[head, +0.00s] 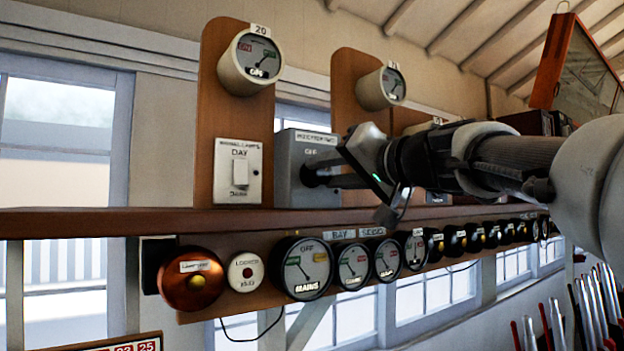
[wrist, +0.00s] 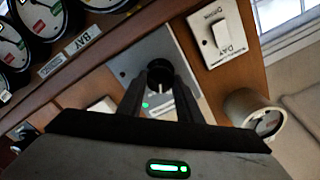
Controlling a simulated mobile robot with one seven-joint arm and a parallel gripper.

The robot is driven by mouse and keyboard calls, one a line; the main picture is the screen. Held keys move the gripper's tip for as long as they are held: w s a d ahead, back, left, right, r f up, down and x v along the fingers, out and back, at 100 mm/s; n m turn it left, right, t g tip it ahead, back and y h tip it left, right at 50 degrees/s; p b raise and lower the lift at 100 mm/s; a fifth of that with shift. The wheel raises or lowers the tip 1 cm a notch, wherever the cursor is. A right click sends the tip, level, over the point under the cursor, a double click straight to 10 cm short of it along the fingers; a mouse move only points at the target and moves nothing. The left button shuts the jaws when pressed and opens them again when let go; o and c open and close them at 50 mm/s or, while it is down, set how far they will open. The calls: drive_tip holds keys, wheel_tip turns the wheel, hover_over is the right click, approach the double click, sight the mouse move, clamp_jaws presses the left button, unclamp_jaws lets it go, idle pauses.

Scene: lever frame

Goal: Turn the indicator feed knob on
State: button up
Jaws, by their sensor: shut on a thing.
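The indicator feed box (head: 300,160) is a grey metal box on the wooden shelf, with a label along its top edge and an off marking on its face. Its dark round knob (wrist: 160,72) shows in the wrist view between my fingers. My gripper (head: 306,177) reaches in from the right in the head view, with its fingertips at the front of the box. In the wrist view my gripper (wrist: 161,82) is shut on the knob, one finger on each side. A pale pointer line shows on the knob. The fingers hide part of the box face.
A white day switch (head: 240,170) is on a wooden board left of the box; a round dial (head: 250,64) sits above it.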

drive_tip(key=shift+f+m, duration=0.1)
drive_tip(key=shift+m, duration=2.1)
drive_tip(key=o, duration=1)
drive_tip(key=shift+o, duration=0.2)
drive_tip(key=b+v, duration=0.3)
drive_tip(key=v, duration=1.4)
drive_tip(key=shift+d, duration=0.25)
drive_tip(key=shift+s, duration=0.15)
